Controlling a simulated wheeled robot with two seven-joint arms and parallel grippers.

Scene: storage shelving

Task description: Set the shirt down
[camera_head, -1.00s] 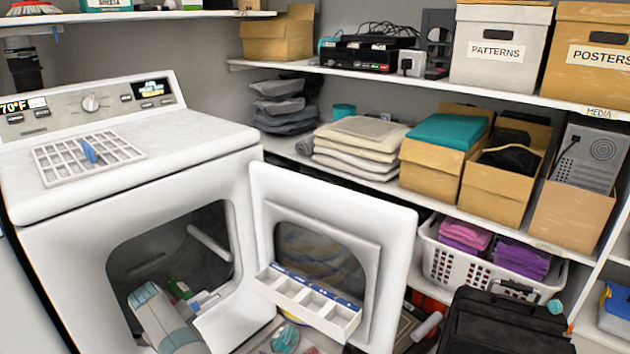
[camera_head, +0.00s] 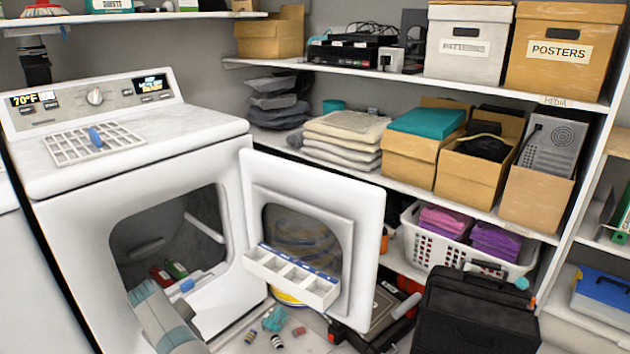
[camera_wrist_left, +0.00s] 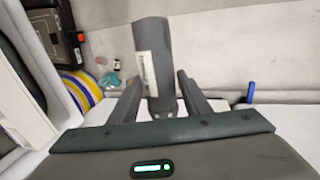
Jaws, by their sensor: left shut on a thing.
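In the left wrist view, my left gripper (camera_wrist_left: 158,78) has a dark grey, tube-shaped thing (camera_wrist_left: 158,55) with a white label between its fingers. I cannot tell whether this is the shirt. In the head view, my left arm comes in at the bottom, in front of the open dryer (camera_head: 60,235); its fingers cannot be made out there. Folded pink cloth (camera_head: 448,219) and purple cloth (camera_head: 496,240) lie in a white basket (camera_head: 425,250). Beige and grey folded cloth (camera_head: 345,127) is stacked on the middle shelf. My right gripper is not in view.
The open dryer door (camera_head: 365,215) carries a white divided tray (camera_head: 292,278). Red (camera_head: 160,273) and green (camera_head: 176,270) items lie at the dryer opening. Small things (camera_head: 274,320) litter the floor. A black case (camera_head: 475,310) stands at the right. A white grid (camera_head: 70,147) lies on the dryer top.

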